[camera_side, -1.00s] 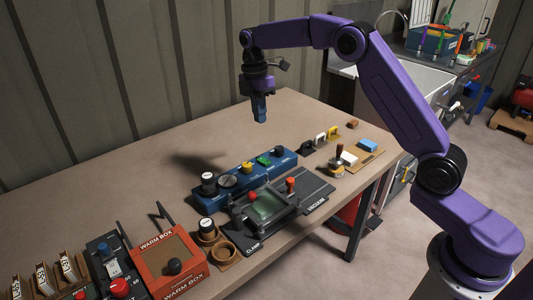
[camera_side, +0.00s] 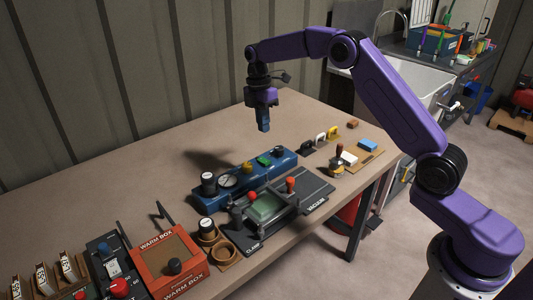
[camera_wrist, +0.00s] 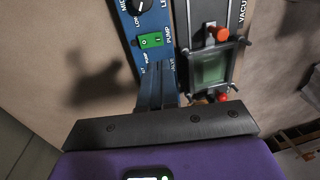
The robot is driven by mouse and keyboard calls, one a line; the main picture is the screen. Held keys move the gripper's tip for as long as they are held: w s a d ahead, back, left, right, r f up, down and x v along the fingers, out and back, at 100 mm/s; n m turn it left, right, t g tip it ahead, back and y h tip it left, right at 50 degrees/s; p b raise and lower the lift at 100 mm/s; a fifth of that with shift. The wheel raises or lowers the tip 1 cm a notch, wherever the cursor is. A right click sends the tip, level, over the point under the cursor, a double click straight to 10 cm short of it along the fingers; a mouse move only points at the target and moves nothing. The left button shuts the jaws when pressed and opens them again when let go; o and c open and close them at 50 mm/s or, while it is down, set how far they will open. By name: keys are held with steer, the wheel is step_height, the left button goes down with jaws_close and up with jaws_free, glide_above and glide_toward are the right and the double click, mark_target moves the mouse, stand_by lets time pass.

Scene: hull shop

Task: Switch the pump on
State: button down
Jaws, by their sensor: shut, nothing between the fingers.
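The pump switch (camera_side: 265,161) is a small green rocker on the long blue unit (camera_side: 287,164) on the bench. In the wrist view the green rocker (camera_wrist: 151,40) sits beside the label PUMP, below a black knob (camera_wrist: 142,5). Which way the rocker is tipped I cannot tell. My gripper (camera_side: 264,129) is shut and empty, pointing down above the bench behind the blue unit, apart from the switch. In the wrist view my gripper's fingers (camera_wrist: 157,88) are together and cover part of the blue unit near the label VALVE.
In front of the blue unit is a dark vacuum and clamp fixture (camera_side: 317,186) with a greenish plate and red-topped handles. A gauge (camera_side: 228,181) and a yellow knob (camera_side: 247,167) stand on the unit. An orange warm box (camera_side: 150,247) is front left. The bench behind is clear.

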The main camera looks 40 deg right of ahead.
mark_target(267, 161)
steer(key=f, duration=0.3)
steer(key=s+f, duration=0.1)
steer(key=f, duration=0.6)
steer(key=shift+s+f, duration=0.1)
steer(key=shift+s, duration=0.15)
steer(key=shift+s+f, duration=0.1)
steer(key=shift+f, duration=0.1)
steer(key=shift+w+r, duration=0.25)
steer(key=shift+w, duration=0.55)
step_height(267, 161, up, 14)
steer(key=s, duration=0.2)
stand_by(0.4)
